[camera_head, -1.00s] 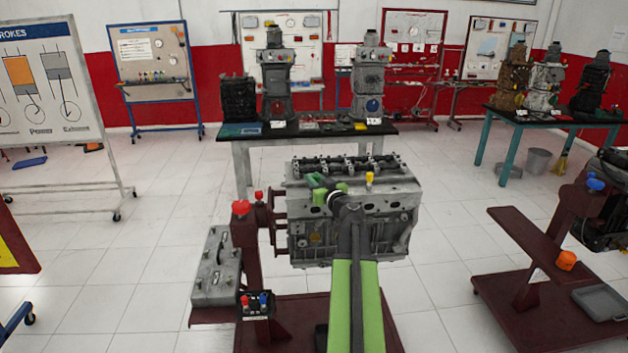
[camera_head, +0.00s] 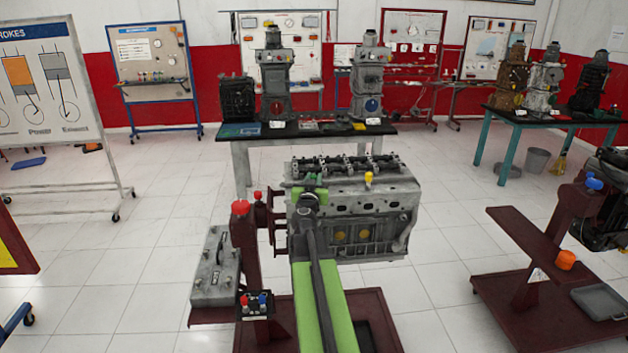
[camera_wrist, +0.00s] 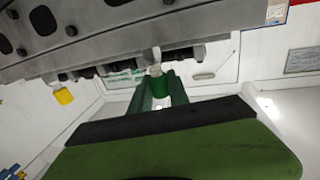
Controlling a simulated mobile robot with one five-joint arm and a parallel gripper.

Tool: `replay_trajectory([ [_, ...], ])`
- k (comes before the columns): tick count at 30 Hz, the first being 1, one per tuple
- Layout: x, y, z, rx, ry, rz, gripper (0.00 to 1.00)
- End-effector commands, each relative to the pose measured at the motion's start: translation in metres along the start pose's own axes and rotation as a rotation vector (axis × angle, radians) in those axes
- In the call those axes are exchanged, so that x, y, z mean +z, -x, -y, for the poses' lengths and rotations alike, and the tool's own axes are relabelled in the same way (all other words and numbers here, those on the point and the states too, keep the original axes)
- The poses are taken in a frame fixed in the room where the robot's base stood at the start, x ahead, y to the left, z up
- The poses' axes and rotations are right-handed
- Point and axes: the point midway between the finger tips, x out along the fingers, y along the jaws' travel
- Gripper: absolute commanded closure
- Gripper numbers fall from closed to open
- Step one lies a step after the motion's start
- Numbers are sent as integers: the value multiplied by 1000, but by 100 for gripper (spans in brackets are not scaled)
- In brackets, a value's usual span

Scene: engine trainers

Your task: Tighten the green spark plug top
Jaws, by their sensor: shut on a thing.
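The engine block (camera_head: 385,225) stands on a dark red stand in the middle of the head view. My gripper (camera_head: 314,181) is at its upper left edge, at the end of my green and black arm. In the wrist view, the dark green fingers of my gripper (camera_wrist: 162,78) are shut around the green spark plug top (camera_wrist: 161,88). A pale plug stem shows just above it, beside the engine's edge. The exact contact between top and stem is too small to tell. In the head view my gripper hides most of the green top.
A yellow plug top (camera_head: 368,178) sits on the engine to the right and also shows in the wrist view (camera_wrist: 64,96). Red knobs (camera_head: 240,208) and a grey case (camera_head: 215,268) are at the stand's left. Another engine stand (camera_head: 535,245) is at the right.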

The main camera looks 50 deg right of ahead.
Motion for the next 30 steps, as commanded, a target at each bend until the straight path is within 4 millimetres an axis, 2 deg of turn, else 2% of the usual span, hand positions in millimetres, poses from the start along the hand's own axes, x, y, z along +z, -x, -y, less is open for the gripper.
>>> replay_trajectory([
  [12, 0, 0, -1, 10, 1, 0, 100],
  [13, 0, 0, -1, 10, 2, 0, 76],
  [17, 0, 0, -1, 9, 1, 0, 59],
  [26, 0, 0, 1, 7, 1, 0, 57],
  [30, 0, 8, 3, 7, 0, 0, 57],
])
